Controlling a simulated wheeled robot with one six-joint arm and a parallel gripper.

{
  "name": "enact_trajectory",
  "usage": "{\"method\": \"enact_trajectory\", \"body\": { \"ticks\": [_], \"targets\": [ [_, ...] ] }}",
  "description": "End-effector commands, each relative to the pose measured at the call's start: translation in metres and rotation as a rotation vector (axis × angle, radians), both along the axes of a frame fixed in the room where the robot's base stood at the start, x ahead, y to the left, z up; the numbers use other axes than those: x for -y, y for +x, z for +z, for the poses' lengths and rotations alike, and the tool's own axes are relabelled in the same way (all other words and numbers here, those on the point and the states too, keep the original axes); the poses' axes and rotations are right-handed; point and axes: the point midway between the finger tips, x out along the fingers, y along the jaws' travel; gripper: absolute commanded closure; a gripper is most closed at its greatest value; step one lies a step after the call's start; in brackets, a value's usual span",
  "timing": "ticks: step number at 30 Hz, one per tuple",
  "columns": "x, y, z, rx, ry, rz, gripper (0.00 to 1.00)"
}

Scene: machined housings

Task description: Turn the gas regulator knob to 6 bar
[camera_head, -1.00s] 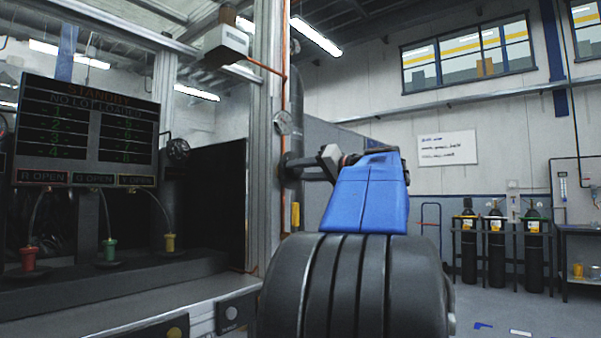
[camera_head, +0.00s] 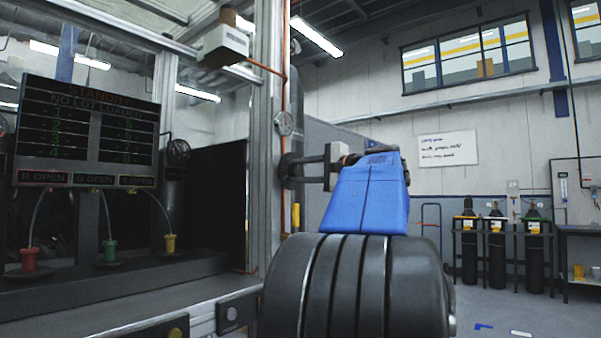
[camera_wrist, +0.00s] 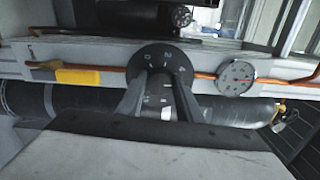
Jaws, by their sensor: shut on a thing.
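The marks are too small to read surely. A round white gauge (camera_wrist: 236,77) with a red needle sits right of the plate; its reading is not legible. In the head view my gripper (camera_head: 326,168) meets the knob at the post, below the gauge (camera_head: 284,123).
A copper pipe (camera_wrist: 205,77) runs along the metal rail, with a yellow handle (camera_wrist: 78,76) at left. A thick dark pipe (camera_wrist: 85,103) lies below. A display board (camera_head: 88,125) stands left in the head view; gas cylinders (camera_head: 497,250) stand far right.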

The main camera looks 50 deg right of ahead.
Motion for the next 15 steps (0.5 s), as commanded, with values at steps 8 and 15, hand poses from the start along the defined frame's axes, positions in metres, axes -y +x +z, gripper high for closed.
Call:
{"method": "enact_trajectory", "body": {
  "ticks": [8,15],
  "targets": [
    [0.001,0.0,0.0,-0.019,0.236,-0.001,0.9],
    [0.0012,0.0,0.0001,-0.03,0.382,-0.002,0.9]
  ]
}}
